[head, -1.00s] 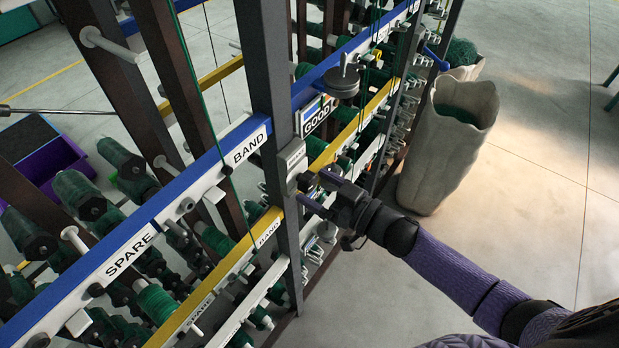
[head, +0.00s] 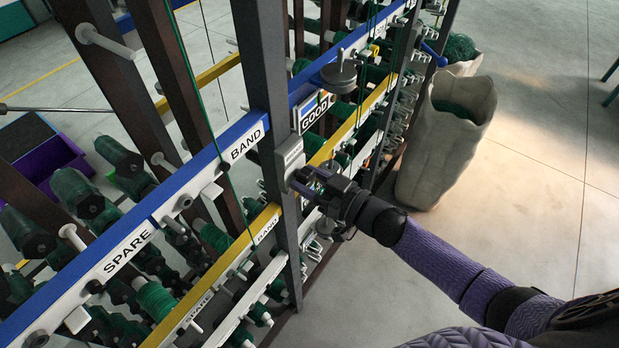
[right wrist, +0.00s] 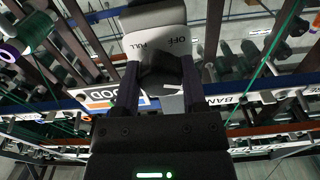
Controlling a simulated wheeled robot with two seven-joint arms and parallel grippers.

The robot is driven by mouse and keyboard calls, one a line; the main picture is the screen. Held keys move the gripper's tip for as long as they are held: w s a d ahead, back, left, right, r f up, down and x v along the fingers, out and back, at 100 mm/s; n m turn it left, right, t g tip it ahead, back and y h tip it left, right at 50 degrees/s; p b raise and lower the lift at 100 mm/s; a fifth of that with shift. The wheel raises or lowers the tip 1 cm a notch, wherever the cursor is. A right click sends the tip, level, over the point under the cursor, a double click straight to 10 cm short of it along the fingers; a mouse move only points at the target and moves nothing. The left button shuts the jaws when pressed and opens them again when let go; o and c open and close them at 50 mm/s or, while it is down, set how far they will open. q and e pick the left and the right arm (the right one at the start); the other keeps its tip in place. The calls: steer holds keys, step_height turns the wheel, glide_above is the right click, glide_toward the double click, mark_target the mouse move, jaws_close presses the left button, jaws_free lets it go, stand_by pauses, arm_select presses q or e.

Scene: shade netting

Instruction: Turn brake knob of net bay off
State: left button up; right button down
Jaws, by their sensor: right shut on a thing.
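The dark brake knob (right wrist: 160,72) sits between my right gripper's fingers in the right wrist view, below a pale plate (right wrist: 155,18) marked FULL at left and OFF at right. My right gripper (right wrist: 160,82) is shut on the knob. A white mark shows near the knob's lower edge, but I cannot tell which word it points to. In the head view the right gripper (head: 311,180) is against the grey post (head: 268,70), just below a small grey label plate (head: 290,155), and it mostly hides the knob. My left gripper is not in view.
Blue rails (head: 190,185) and yellow rails (head: 325,150) with SPARE, BAND and GOOD labels cross the rack. Green spools and pegs stick out around it. A round grey weight (head: 338,76) hangs above the gripper.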

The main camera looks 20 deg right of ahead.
steer(key=n, duration=0.6)
steer(key=n+b, duration=0.1)
steer(key=n, duration=0.5)
stand_by(0.4)
steer(key=shift+n, duration=0.4)
steer(key=shift+c, duration=0.7)
jaws_free()
steer(key=shift+d, duration=0.1)
steer(key=b+v, duration=0.1)
steer(key=v, duration=0.8)
steer(key=shift+s+d, duration=0.25)
steer(key=shift+s, duration=0.1)
